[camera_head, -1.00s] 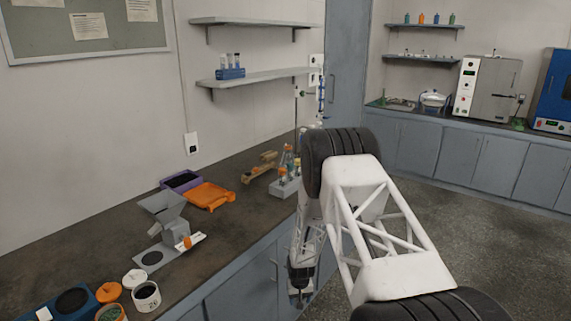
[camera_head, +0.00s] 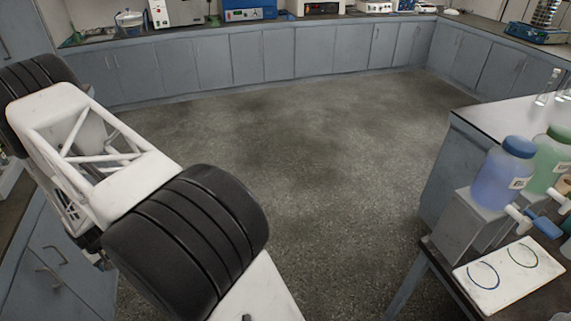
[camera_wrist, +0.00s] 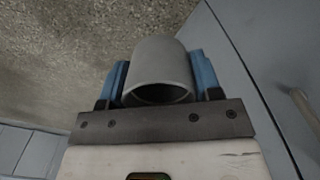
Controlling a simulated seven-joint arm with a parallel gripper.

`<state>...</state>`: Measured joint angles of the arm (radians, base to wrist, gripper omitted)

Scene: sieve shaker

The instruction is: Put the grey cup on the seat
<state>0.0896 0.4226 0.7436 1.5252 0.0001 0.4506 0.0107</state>
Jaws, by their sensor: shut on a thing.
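The grey cup (camera_wrist: 162,70) is between the two blue fingers of my gripper (camera_wrist: 161,80) in the wrist view. The fingers are shut on its sides, and its open rim faces the camera. The speckled floor shows behind it, with a grey-blue cabinet front close on the right. In the head view my arm fills the left side, and the gripper and cup cannot be made out. I cannot tell which thing is the seat. A white plate (camera_head: 508,274) with two dark ring marks lies at the lower right, and a blue-based sieve shaker (camera_head: 538,33) stands at the far right.
A blue-capped bottle (camera_head: 503,175) and a green-capped bottle (camera_head: 549,160) with taps stand on a grey stand beside the plate. A pale-topped bench (camera_head: 497,117) is behind them. The floor (camera_head: 310,150) between the benches is clear. Instruments line the back counter.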

